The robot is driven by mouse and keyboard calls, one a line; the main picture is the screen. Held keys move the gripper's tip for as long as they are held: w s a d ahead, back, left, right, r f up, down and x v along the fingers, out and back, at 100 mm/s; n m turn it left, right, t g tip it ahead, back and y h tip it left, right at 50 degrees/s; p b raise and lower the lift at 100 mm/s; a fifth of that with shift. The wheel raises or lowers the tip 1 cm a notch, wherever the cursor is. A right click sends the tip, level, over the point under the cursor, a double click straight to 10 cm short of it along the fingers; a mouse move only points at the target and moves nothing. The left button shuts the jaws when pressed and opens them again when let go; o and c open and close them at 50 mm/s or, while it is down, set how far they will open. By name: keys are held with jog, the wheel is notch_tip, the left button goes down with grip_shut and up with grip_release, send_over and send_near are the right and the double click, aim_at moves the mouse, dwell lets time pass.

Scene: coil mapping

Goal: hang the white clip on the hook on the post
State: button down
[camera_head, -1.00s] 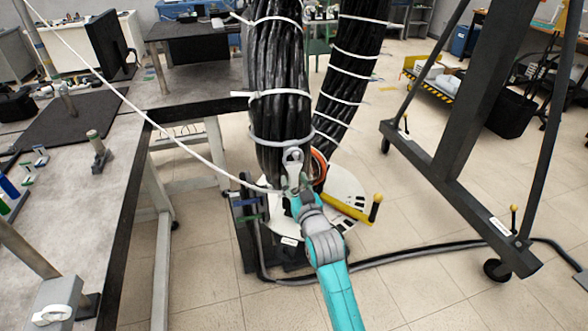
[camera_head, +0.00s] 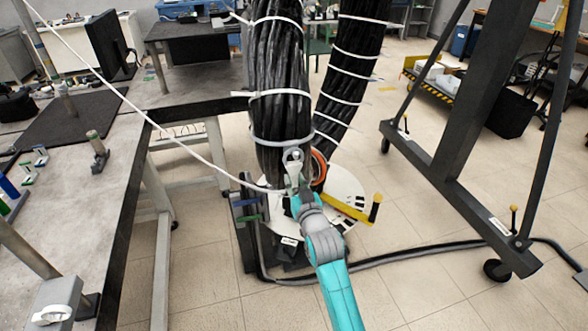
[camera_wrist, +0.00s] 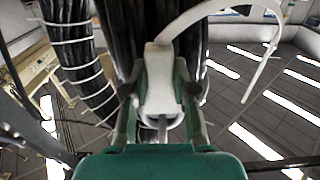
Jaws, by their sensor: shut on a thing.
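The white clip (camera_head: 293,157) is held upright in my gripper (camera_head: 294,182), in front of the thick black cable bundle (camera_head: 279,105). In the wrist view the green fingers of my gripper (camera_wrist: 160,108) are closed on both sides of the clip's body (camera_wrist: 160,80). A white strap (camera_wrist: 232,14) runs from the clip's top and curves to the right. A grey metal post (camera_head: 28,252) stands at the lower left by a grey block with a white loop (camera_head: 52,313) on it. I cannot make out a hook on any post.
A long white cord (camera_head: 140,110) slants from the upper left down towards my gripper. A grey worktable (camera_head: 85,230) fills the left. A round white base (camera_head: 345,190) with a yellow bar lies behind my arm.

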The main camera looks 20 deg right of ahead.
aim_at(295, 174)
jog(key=shift+r, duration=0.15)
jog(key=shift+s+r, duration=0.45)
jog(key=shift+r, duration=0.15)
jog(key=shift+s+r, duration=0.4)
jog(key=shift+r, duration=0.2)
jog(key=shift+s, duration=0.15)
jog(key=shift+s, duration=1.3)
jog(key=shift+s, duration=0.15)
jog(key=shift+s, duration=0.55)
